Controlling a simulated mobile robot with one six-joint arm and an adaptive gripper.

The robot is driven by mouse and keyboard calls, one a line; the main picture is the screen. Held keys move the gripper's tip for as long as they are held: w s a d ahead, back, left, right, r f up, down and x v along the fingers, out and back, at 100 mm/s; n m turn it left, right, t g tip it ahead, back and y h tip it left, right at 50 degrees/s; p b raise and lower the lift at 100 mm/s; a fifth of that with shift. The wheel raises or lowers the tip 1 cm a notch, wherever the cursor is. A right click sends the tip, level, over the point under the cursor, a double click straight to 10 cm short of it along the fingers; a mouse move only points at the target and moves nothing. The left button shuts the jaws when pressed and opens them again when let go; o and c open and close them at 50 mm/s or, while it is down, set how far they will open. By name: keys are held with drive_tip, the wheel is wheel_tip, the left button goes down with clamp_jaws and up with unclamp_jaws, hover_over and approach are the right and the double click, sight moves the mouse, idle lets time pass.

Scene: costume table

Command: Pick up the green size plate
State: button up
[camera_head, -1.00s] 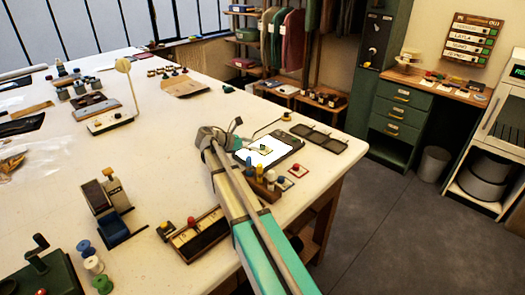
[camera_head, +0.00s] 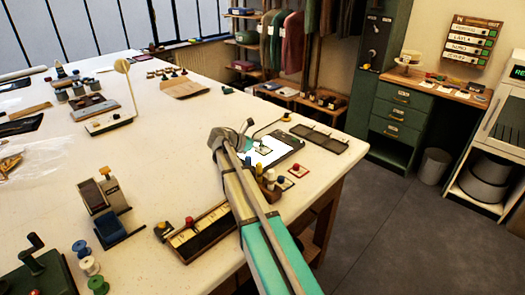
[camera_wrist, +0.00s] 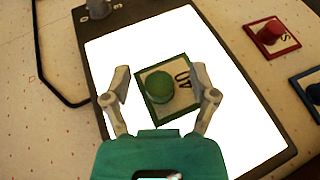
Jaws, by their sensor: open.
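The green size plate (camera_wrist: 168,88) is a small square with a green border, a green round knob and a pale face marked "40". In the wrist view it lies slightly turned on the bright white panel of a dark-framed light pad (camera_wrist: 98,78). My gripper (camera_wrist: 163,90) is open, with one finger on each side of the plate. I cannot tell whether the fingers touch it. In the head view my gripper (camera_head: 250,146) is over the left part of the light pad (camera_head: 289,151), and the plate is partly visible beside it.
A red-bordered plate (camera_wrist: 271,36) and a blue-bordered plate (camera_wrist: 311,88) lie right of the pad. A dark cable (camera_wrist: 42,70) runs along its left. In the head view a wooden holder with pegs (camera_head: 268,184) stands close to my arm. An empty dark tray (camera_head: 320,138) lies behind the pad.

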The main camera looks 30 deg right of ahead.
clamp_jaws()
idle(0.3)
drive_tip(key=shift+r, duration=0.2)
wheel_tip(320, 180, up, 2)
drive_tip(key=shift+p, duration=1.25)
drive_tip(key=s+a+r+p, duration=0.2)
drive_tip(key=s+r+p, duration=0.8)
drive_tip(key=s, duration=0.4)
drive_tip(key=shift+r+p, duration=0.3)
drive_tip(key=shift+a, duration=0.1)
